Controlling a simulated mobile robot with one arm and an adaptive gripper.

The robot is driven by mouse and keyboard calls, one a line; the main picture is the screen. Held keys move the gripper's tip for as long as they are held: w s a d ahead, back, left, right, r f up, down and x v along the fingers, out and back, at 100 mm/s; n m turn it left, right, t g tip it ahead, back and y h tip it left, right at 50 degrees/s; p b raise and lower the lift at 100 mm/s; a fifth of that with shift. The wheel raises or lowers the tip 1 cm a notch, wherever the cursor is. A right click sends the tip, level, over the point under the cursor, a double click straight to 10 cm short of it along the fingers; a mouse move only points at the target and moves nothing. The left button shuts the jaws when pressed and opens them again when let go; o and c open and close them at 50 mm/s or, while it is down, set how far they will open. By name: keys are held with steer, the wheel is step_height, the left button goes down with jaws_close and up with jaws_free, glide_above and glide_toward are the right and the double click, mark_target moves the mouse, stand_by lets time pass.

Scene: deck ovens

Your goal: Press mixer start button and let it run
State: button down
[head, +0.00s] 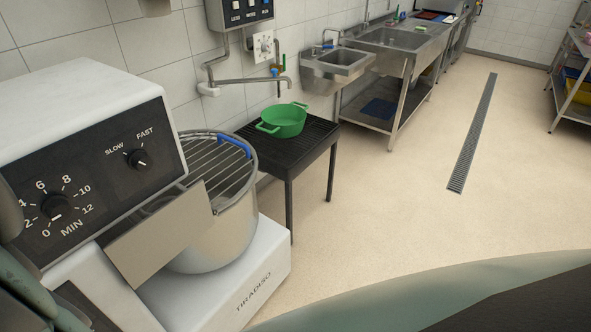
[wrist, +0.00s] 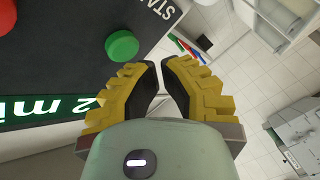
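The mixer (head: 110,90) stands at the left of the head view, with a timer dial, a slow/fast dial and a steel bowl (head: 215,235) under a wire guard (head: 210,160). The start button is not visible in the head view. In the wrist view, a round green button (wrist: 122,45) and a partly cut-off red button (wrist: 66,5) sit on a dark panel (wrist: 50,60), beside cut-off white lettering. My gripper (wrist: 160,63) has yellow fingers with dark pads, their tips together and nothing between them. The tips are just right of the green button, apparently apart from it.
A green lit strip reading "2 mi" (wrist: 45,108) lies on the panel. A black stand (head: 300,148) with a green pot (head: 284,121) is right of the mixer. Sinks (head: 340,62) line the wall. The floor (head: 400,205) with its drain is clear.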

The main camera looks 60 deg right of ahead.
steer(key=s, duration=0.5)
steer(key=shift+a, duration=0.1)
stand_by(0.5)
